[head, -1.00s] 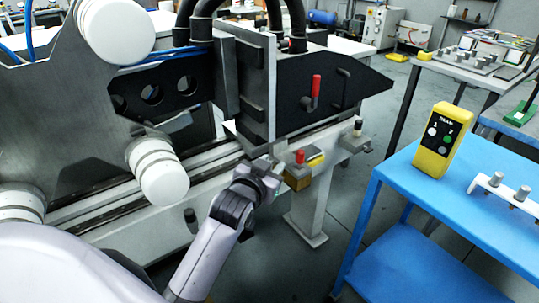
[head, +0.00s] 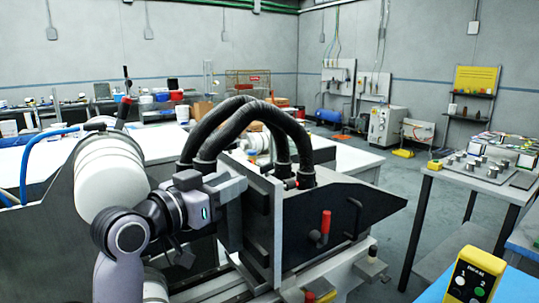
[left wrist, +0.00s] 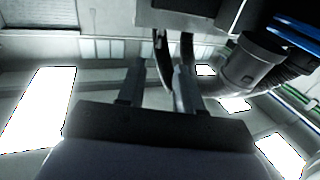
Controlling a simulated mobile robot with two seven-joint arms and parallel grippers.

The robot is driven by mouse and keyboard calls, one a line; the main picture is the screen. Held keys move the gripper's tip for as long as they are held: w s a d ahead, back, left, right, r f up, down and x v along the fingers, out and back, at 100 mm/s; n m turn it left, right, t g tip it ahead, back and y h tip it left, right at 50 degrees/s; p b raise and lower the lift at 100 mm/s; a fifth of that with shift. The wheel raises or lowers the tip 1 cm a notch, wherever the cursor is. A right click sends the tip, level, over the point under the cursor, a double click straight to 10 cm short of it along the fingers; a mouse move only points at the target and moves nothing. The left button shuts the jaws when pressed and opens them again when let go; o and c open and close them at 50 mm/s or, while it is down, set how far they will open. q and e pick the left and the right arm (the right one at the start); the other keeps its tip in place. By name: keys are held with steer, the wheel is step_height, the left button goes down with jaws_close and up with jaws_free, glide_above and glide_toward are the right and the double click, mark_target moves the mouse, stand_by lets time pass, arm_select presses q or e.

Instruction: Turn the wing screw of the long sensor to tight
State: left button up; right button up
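My left gripper (head: 228,188) is raised beside the near face of the machine's upright grey plate (head: 262,222), below the black hoses. In the left wrist view its two fingers (left wrist: 160,72) stand apart with nothing between them. A hose and a dark cylindrical part (left wrist: 250,62) show beyond the fingers. I cannot make out the long sensor or its wing screw for certain. A red-topped handle (head: 326,222) sits on the black side plate (head: 360,205), to the right of the gripper. My right gripper is not in view.
Thick black hoses (head: 240,120) arch over the machine close to the gripper. A black-topped knob (head: 372,251) stands on the rail at lower right. A yellow control box (head: 474,278) stands on the blue table (head: 432,284). Open floor lies between the machine and the tables.

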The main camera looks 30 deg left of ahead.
mark_target(261, 168)
arm_select(q)
steer(key=w, duration=0.8)
steer(key=w+d, duration=0.1)
steer(key=w, duration=0.2)
steer(key=shift+w+r, duration=0.1)
steer(key=shift+w, duration=0.3)
jaws_close()
